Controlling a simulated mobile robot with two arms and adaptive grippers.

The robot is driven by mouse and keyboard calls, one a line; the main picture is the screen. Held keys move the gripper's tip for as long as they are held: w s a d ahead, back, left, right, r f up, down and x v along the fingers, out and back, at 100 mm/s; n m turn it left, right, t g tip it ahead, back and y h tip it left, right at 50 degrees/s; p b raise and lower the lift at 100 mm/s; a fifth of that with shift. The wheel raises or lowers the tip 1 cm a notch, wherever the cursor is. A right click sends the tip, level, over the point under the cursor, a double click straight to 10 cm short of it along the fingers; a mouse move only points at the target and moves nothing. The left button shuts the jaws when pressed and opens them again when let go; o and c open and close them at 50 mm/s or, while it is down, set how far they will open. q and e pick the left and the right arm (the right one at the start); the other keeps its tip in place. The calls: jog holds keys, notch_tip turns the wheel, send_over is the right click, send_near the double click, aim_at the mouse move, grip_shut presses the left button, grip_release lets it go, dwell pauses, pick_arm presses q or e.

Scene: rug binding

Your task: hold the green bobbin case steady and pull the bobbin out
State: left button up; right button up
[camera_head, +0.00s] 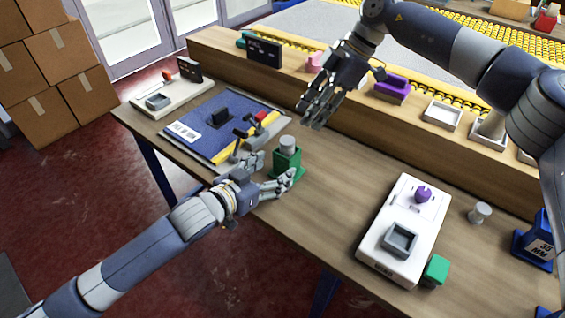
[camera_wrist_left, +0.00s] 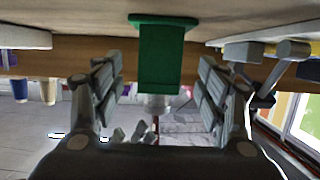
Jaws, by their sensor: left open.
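The green bobbin case (camera_head: 287,161) stands upright on the wooden table, with the grey bobbin (camera_head: 288,143) sticking out of its top. My left gripper (camera_head: 268,174) is open, its fingers on either side of the case. In the left wrist view, the green case (camera_wrist_left: 161,55) appears inverted between the spread fingers (camera_wrist_left: 160,92), with visible gaps on both sides. The pale bobbin (camera_wrist_left: 155,101) shows beyond it. My right gripper (camera_head: 314,108) hangs above and right of the bobbin, apart from it. Its fingers look spread and empty.
A blue board (camera_head: 205,140) with black and red parts lies left of the case. A white panel (camera_head: 375,240) with a purple knob and grey tray lies right. A loose grey cylinder (camera_head: 479,212) and blue stand (camera_head: 537,245) are farther right. A raised wooden ledge (camera_head: 400,123) runs behind.

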aim_at(281, 165)
pick_arm(q)
jog(key=x, duration=0.7)
jog(key=shift+s, duration=0.1)
